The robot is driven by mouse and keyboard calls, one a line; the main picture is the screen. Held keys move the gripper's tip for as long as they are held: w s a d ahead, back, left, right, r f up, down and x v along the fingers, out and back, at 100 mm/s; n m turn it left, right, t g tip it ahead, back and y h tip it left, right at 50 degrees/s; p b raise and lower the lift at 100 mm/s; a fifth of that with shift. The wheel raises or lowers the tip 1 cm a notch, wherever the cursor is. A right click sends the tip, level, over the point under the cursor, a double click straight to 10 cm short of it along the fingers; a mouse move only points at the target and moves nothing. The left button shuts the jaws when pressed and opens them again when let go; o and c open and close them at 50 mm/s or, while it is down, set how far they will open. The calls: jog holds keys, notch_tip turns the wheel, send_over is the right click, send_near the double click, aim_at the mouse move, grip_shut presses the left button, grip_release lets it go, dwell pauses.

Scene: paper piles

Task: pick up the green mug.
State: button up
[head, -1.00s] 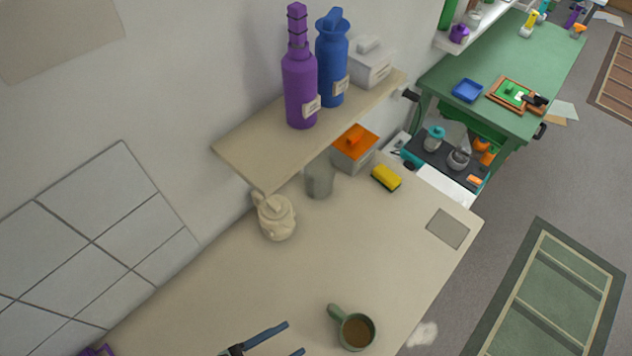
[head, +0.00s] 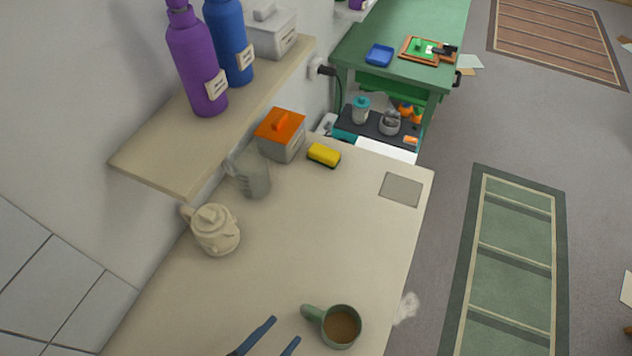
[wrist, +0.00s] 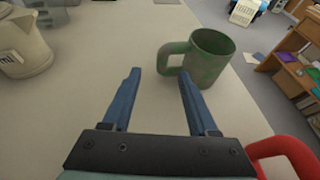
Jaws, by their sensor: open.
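The green mug (head: 341,326) stands upright on the beige counter (head: 310,240) near its right edge, with brown liquid inside. Its handle points left, toward my gripper. My gripper (head: 282,333) is open and empty, just left of the mug in the head view. In the wrist view the mug (wrist: 210,57) is beyond the fingertips and to the right, with its handle ahead of the gap between the blue fingers; my gripper (wrist: 158,72) is apart from it.
A cream teapot-like jar (head: 214,230), a grey-green glass pitcher (head: 250,175), an orange-lidded box (head: 281,140) and a yellow sponge (head: 324,155) stand toward the wall. A shelf (head: 160,140) with bottles overhangs the counter. In the wrist view a red handle (wrist: 285,155) is close on the right.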

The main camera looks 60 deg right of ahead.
aim_at(302, 314)
jog(key=shift+x, duration=0.8)
jog(key=b+x, duration=0.1)
jog(key=x, duration=0.1)
jog(key=b+x, duration=0.1)
jog(key=x, duration=0.1)
jog(key=shift+s+f, duration=0.25)
jog(key=shift+f, duration=0.15)
jog(key=shift+d+b, duration=0.35)
jog(key=shift+d, duration=0.1)
grip_shut()
